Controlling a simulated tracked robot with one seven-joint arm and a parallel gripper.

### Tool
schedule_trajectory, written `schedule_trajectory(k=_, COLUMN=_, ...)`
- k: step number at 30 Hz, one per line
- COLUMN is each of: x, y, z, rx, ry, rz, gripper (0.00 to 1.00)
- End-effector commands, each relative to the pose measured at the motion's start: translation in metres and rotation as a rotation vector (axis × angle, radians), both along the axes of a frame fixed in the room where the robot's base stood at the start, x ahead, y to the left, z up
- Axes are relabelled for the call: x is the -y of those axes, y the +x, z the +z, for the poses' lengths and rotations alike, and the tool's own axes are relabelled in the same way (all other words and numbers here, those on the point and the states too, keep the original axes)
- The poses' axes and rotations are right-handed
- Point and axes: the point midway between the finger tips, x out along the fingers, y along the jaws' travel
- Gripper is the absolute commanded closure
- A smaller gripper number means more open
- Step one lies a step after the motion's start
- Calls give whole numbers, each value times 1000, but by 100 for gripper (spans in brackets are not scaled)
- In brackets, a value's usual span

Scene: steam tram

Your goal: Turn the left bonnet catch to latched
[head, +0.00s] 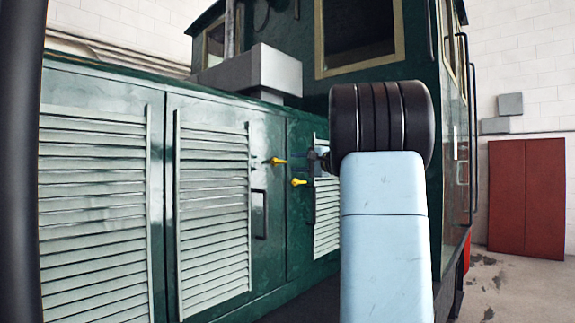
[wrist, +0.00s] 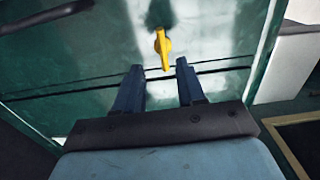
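The left bonnet catch (head: 277,161) is a small yellow lever on the green side door, just left of a door seam. Its lever lies about level in the head view. In the wrist view the yellow catch (wrist: 162,47) stands just beyond my fingertips, roughly centred between them. My gripper (wrist: 158,66) is open, with its two dark blue fingers apart and nothing between them. In the head view my gripper (head: 299,155) shows small, right of the left catch, partly hidden by my arm. A second yellow catch (head: 299,182) sits lower right, across the seam.
Pale louvred panels (head: 213,205) cover the green doors. A black door handle (head: 260,213) stands out below the left catch; it also shows in the wrist view's upper left (wrist: 48,15). A grey box (head: 268,70) sits on top. A red cabinet (head: 526,195) stands far right.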

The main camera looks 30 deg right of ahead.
Motion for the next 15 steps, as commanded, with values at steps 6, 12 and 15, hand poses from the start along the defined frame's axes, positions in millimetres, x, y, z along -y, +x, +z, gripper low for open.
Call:
schedule_trajectory(k=6, x=12, y=-35, z=0, rx=0, ry=-1, rz=0, gripper=61)
schedule_trajectory(k=12, x=18, y=-50, z=-1, rx=-1, ry=1, rz=0, gripper=61)
schedule_trajectory(k=15, x=19, y=-53, z=-1, rx=0, ry=1, rz=1, gripper=61)
